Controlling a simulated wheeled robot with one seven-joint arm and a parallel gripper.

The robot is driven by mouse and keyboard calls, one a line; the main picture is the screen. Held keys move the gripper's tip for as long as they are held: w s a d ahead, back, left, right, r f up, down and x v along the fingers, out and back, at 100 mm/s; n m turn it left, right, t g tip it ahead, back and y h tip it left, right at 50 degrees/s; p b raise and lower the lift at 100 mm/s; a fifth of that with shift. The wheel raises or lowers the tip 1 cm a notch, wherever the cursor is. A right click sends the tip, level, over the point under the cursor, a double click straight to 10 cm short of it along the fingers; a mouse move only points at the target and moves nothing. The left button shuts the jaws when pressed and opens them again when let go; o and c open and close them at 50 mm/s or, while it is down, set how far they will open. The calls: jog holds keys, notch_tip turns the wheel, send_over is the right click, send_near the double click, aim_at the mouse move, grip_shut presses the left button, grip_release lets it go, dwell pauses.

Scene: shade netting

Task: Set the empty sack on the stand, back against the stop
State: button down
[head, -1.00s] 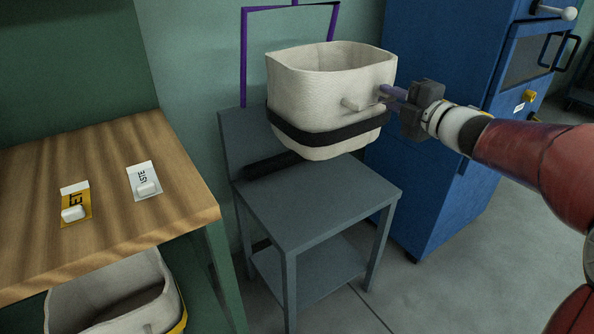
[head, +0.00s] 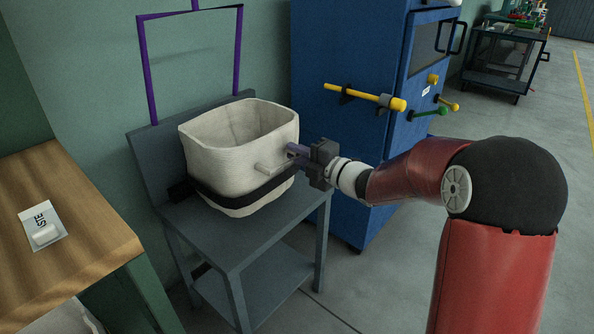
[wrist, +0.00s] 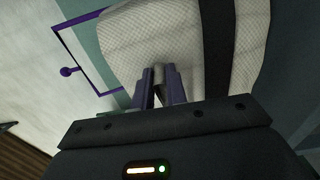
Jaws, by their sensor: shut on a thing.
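The empty sack (head: 238,150) is cream, open-topped, with a black band round its lower part. It is at or just above the top of the grey stand (head: 215,232); I cannot tell whether its base touches. My gripper (head: 291,153) is shut on the handle (head: 268,166) on the sack's right side. The wrist view shows the fingers (wrist: 160,85) closed on the handle against the sack's weave (wrist: 150,40).
A purple frame (head: 145,70) rises behind the stand. A wooden table (head: 85,235) with a labelled card (head: 43,228) is at the left. A blue cabinet (head: 345,60) with yellow and green handles stands close at the right.

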notch_tip(320, 180, down, 4)
jog(key=shift+f+b, duration=0.15)
jog(key=shift+b, duration=0.15)
jog(key=c, duration=1.4)
grip_release()
